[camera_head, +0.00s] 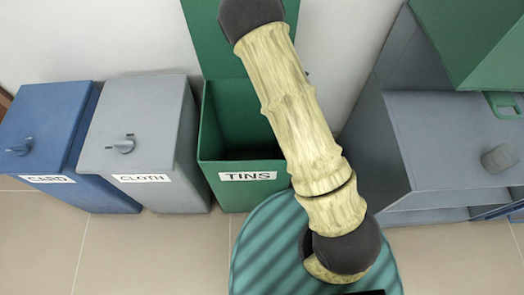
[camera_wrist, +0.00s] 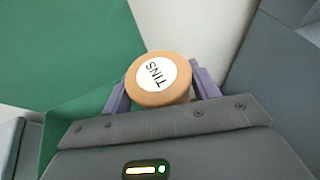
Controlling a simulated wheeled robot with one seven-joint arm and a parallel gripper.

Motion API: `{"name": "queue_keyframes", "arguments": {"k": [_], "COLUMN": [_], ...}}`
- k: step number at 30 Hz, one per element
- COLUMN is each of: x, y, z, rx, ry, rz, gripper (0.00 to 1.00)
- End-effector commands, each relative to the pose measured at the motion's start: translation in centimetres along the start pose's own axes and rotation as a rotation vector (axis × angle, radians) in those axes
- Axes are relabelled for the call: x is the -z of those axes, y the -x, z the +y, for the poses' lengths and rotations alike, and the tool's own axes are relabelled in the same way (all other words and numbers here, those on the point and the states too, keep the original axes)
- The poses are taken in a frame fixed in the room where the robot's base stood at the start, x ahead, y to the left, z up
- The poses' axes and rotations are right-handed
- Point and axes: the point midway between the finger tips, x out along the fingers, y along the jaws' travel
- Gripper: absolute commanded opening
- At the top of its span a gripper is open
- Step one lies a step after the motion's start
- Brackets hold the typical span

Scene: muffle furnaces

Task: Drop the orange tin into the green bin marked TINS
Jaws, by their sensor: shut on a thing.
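The orange tin (camera_wrist: 139,88) has a round white label reading TINS on its end. In the wrist view my gripper (camera_wrist: 160,88) is shut on it, with one purple finger on each side. The green bin marked TINS (camera_head: 240,190) stands in the middle of the head view. Its lid (camera_head: 205,40) is raised and its inside is dark and open. My arm crosses in front of the bin's right side. The gripper and the tin are not seen in the head view. In the wrist view a green surface (camera_wrist: 70,50) lies to the left of the tin.
A grey bin marked CLOTH (camera_head: 140,150) and a blue bin marked CARD (camera_head: 50,130) stand left of the green bin, both closed. A grey shelf unit (camera_head: 430,140) with a grey object (camera_head: 500,158) on it stands at the right. Tiled floor (camera_head: 150,255) is clear in front.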

Motion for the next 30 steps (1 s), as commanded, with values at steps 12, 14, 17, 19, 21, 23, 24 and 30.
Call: {"name": "queue_keyframes", "arguments": {"k": [12, 14, 17, 19, 21, 23, 24, 30], "x": [-0.1, -0.1, 0.0, 0.1, 0.4, 0.8, 1.2, 3.7], "y": [-0.2, -0.2, -0.2, -0.1, 0.1, 0.5, 0.9, 3.3], "z": [-0.7, -0.8, -0.1, 0.9, 2.5, 4.3, 5.5, 11.4], "rx": [0.013, 0.014, 0.017, 0.021, 0.028, 0.037, 0.045, 0.084], "ry": [-0.005, -0.006, -0.004, 0.0, 0.002, 0.003, 0.001, -0.023], "rz": [0.0, 0.0, -0.003, -0.008, -0.016, -0.022, -0.023, -0.016], "gripper": [0.37, 0.37, 0.37, 0.37, 0.37, 0.37, 0.37, 0.37]}}
